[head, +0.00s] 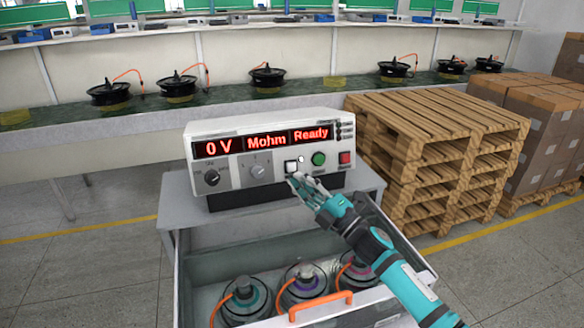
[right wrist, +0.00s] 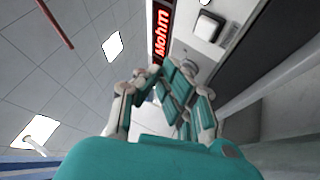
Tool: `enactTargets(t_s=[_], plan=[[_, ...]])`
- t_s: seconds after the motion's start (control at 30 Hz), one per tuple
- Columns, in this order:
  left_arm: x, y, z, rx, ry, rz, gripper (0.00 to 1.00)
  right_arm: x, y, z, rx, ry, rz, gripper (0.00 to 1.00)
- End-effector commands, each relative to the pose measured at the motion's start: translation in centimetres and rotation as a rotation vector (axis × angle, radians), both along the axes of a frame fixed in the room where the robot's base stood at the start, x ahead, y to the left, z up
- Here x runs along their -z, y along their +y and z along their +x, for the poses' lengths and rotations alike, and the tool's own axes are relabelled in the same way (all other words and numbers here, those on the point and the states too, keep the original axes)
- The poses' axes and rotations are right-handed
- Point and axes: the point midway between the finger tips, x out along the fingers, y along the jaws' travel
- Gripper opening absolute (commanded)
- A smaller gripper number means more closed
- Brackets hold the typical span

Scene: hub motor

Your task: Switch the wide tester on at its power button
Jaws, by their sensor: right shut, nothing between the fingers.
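The wide tester (head: 225,178) stands on a grey cart, its red display (head: 265,142) lit with "0 V", "Mohm" and "Ready". Its front has two knobs, a white square button (head: 291,167), a green round button (head: 319,159) and a red button (head: 345,158). My right gripper (head: 293,181) is shut and empty, its fingertips just below the white button; whether they touch the panel is unclear. In the right wrist view the closed fingers (right wrist: 168,82) point toward the tester, and the white button (right wrist: 208,27) shows past them. My left gripper is out of view.
Below the tester, an open drawer (head: 368,308) with an orange handle holds three hub motors. Stacked wooden pallets (head: 435,150) and cardboard boxes (head: 545,130) stand to the right. A long bench (head: 240,108) with several motors runs behind.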

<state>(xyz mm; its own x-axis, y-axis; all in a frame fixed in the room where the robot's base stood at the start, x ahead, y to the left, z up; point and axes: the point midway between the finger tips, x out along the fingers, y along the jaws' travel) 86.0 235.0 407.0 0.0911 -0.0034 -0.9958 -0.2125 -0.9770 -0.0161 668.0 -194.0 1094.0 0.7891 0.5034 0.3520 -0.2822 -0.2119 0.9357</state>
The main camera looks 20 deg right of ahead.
Motion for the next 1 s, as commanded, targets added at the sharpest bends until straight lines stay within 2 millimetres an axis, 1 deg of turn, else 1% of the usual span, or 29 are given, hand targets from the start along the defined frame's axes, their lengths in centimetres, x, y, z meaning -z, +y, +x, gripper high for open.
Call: enactTargets(t_s=[0.2, 0.63, 0.8, 1.0], plan=[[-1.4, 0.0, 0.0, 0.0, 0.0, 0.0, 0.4, -0.7, -0.1, -1.9, 0.0, 0.002, 0.0, 0.0], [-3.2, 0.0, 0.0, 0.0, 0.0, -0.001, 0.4, -1.6, -0.2, -6.0, 0.0, 0.001, -0.001, 0.0], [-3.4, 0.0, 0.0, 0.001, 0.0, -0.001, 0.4, -1.7, -0.2, -6.7, 0.0, 0.0, 0.0, 0.0], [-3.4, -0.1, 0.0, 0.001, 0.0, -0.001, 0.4, -1.7, -0.2, -6.7, 0.0, 0.0, 0.0, 0.0]])
